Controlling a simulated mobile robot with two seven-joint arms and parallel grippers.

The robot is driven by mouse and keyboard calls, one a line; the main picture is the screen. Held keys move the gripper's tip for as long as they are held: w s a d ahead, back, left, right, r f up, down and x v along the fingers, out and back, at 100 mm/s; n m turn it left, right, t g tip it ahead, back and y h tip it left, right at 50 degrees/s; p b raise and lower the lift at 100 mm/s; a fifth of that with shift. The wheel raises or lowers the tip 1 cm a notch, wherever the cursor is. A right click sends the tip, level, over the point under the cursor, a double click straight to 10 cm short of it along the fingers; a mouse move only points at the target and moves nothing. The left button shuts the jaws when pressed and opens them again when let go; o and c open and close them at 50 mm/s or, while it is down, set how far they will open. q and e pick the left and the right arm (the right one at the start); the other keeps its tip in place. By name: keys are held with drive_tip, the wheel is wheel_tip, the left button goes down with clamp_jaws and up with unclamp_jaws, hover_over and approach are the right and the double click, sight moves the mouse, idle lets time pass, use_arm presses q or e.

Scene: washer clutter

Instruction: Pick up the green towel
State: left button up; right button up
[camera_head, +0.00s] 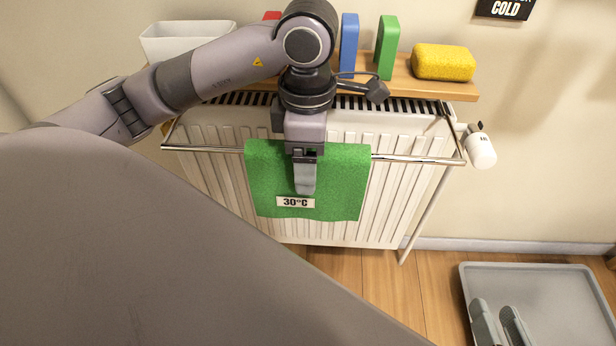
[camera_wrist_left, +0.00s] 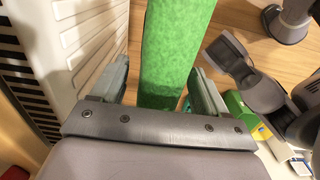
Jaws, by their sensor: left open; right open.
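The green towel (camera_head: 340,180) hangs over the front rail of the radiator, with a "30°C" label (camera_head: 295,202) near its lower edge. My left gripper (camera_head: 305,188) points down in front of the towel, over its middle. In the left wrist view the towel (camera_wrist_left: 172,45) runs between the two open fingers of my left gripper (camera_wrist_left: 162,88), with gaps on both sides; the fingers are not closed on it. The left arm covers part of the towel's top in the head view. My right gripper (camera_head: 500,325) is open and empty at the lower right, above the tray.
The white radiator (camera_head: 205,165) has a chrome rail (camera_head: 415,158) and a valve (camera_head: 480,150) at right. A wooden shelf (camera_head: 440,90) above holds a white bin (camera_head: 180,42), blue (camera_head: 348,45) and green blocks (camera_head: 387,48) and a yellow sponge (camera_head: 443,62). A grey tray (camera_head: 545,268) sits lower right.

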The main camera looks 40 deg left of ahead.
use_arm(q)
drive_tip(key=shift+f, duration=0.1)
drive_tip(key=c, duration=1.1)
